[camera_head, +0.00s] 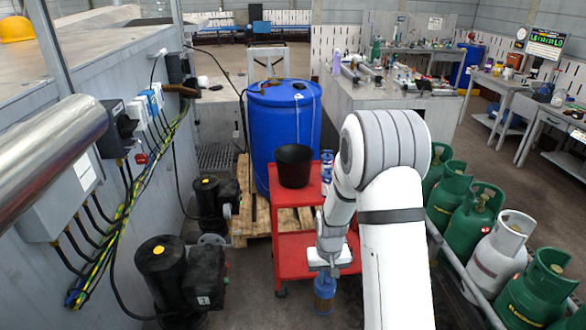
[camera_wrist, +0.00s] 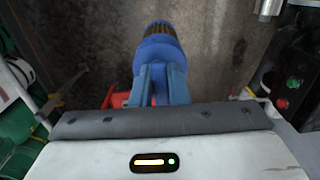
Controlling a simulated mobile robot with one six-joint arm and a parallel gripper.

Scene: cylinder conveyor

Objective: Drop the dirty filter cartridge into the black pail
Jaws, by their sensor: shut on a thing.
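The black pail (camera_head: 294,166) stands upright on the top shelf of a red cart (camera_head: 312,200), open at the top. My gripper (camera_head: 325,272) points down at the front of the cart, lower than its top shelf. It is shut on a blue filter cartridge (camera_head: 325,291), which hangs below it, apart from the pail. In the wrist view, the cartridge (camera_wrist: 158,48) shows a blue cap and a brown pleated end between my blue fingers (camera_wrist: 160,85). The pail does not show in the wrist view.
A blue-and-white cylinder (camera_head: 327,165) stands beside the pail. A blue drum (camera_head: 284,125) is behind the cart. Black pumps (camera_head: 178,275) stand to the left, and green gas bottles (camera_head: 474,217) behind a rail to the right. Bare floor shows before the cart.

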